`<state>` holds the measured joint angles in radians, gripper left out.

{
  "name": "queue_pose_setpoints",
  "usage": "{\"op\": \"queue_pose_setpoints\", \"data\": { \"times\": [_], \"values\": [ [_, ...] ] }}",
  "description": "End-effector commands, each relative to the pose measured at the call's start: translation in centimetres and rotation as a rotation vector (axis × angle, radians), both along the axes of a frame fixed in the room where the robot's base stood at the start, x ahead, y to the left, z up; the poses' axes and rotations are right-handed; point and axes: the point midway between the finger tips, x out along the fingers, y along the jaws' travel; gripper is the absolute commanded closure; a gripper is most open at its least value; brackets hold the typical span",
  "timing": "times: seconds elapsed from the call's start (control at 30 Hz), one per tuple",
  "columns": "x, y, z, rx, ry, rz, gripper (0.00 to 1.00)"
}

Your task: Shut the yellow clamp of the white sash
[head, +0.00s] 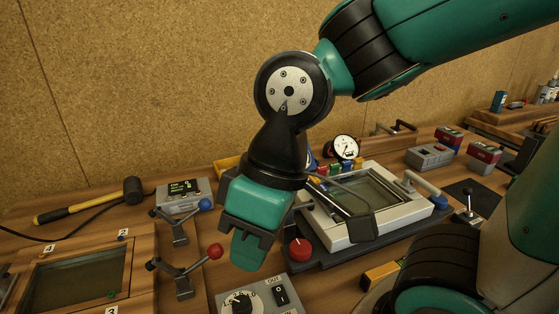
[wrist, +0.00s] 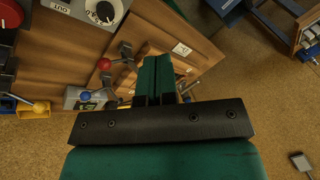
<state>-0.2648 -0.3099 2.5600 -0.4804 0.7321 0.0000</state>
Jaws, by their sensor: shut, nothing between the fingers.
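The white sash (head: 385,230) is a white frame around a dark pane, right of my gripper in the head view. A yellow ball (wrist: 40,107) on a short lever, apparently the yellow clamp's handle, shows at the left of the wrist view. It is not visible in the head view, where my arm covers part of that area. I cannot tell whether the clamp is open. My gripper (head: 248,252) points down, shut and empty, left of the sash and apart from it. Its closed fingers also show in the wrist view (wrist: 158,70).
Clamps with a red ball (head: 215,251) and a blue ball (head: 205,203) stand just left of my gripper. A red button (head: 300,249) and a dial box (head: 240,302) lie in front. A wooden frame (head: 125,265), a mallet (head: 130,191) and a display box (head: 175,198) are further left.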

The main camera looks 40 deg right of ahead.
Motion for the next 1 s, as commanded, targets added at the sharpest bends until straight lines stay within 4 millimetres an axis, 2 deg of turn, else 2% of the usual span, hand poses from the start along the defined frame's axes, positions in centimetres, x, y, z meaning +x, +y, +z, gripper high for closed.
{"op": "queue_pose_setpoints", "data": {
  "times": [0.07, 0.17, 0.27, 0.3, 0.4, 0.5, 0.6, 0.7, 1.0],
  "values": [
    [0.8, -0.2, 0.1, -0.012, -0.003, -0.023, 1.0],
    [4.4, -1.5, 0.3, -0.076, -0.016, -0.129, 1.0],
    [10.5, -4.2, 0.4, -0.192, -0.048, -0.323, 1.0],
    [13.1, -5.6, 0.4, -0.246, -0.065, -0.412, 1.0],
    [18.8, -9.4, 0.4, -0.381, -0.116, -0.63, 1.0],
    [22.8, -12.7, 0.5, -0.494, -0.168, -0.809, 1.0],
    [25.0, -15.1, 0.6, -0.576, -0.21, -0.934, 1.0],
    [26.0, -16.3, 0.7, -0.619, -0.235, -0.999, 1.0],
    [26.2, -16.7, 0.7, -0.631, -0.242, -1.017, 1.0]
  ]
}}
